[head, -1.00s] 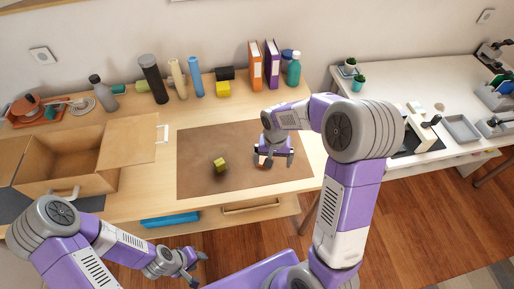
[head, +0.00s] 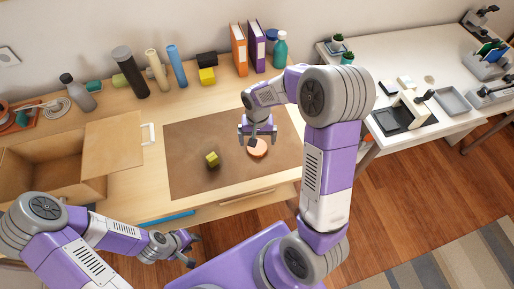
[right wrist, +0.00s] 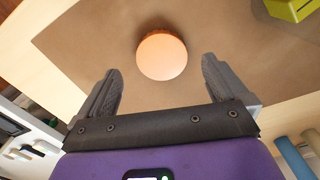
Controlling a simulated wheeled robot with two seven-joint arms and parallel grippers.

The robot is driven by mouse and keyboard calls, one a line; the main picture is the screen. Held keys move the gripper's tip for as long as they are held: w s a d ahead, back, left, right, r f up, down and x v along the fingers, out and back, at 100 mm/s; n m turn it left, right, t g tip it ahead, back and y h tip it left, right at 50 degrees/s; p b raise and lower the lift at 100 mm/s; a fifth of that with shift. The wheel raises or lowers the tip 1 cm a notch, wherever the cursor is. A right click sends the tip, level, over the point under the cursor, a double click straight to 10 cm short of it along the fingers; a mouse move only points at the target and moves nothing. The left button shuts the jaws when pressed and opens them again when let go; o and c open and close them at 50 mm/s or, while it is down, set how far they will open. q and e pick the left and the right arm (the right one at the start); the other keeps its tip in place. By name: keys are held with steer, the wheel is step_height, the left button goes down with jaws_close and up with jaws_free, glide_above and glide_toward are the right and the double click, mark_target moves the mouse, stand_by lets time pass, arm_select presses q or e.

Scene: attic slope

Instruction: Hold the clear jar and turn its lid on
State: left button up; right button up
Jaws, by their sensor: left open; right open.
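A round peach-orange disc (head: 257,149), which looks like a lid, is on the brown mat. In the right wrist view the disc (right wrist: 162,56) shows a darker rim. I cannot tell whether the clear jar is under it; no jar can be made out elsewhere. My right gripper (head: 259,139) is open and empty, close to the disc on its far side in the head view. In the right wrist view the disc shows beyond and between its fingers (right wrist: 160,68), with gaps on both sides. My left gripper (head: 193,250) is open and empty in front of the table's near edge.
A yellow-green cube (head: 212,159) lies on the mat (head: 190,140) left of the disc. An open cardboard box (head: 110,145) stands at left. Bottles, rolls and binders (head: 239,50) line the back. The mat's near part is clear.

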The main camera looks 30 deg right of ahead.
mark_target(257, 147)
steer(key=shift+f, duration=0.1)
steer(key=f, duration=0.1)
steer(key=f+b, duration=0.1)
steer(key=f, duration=0.3)
steer(key=shift+w+d, duration=0.15)
steer(key=shift+w, duration=0.2)
steer(key=shift+c, duration=0.2)
steer(key=c, duration=1)
steer(key=shift+r, duration=0.15)
step_height(257, 147, up, 10)
steer(key=p, duration=0.2)
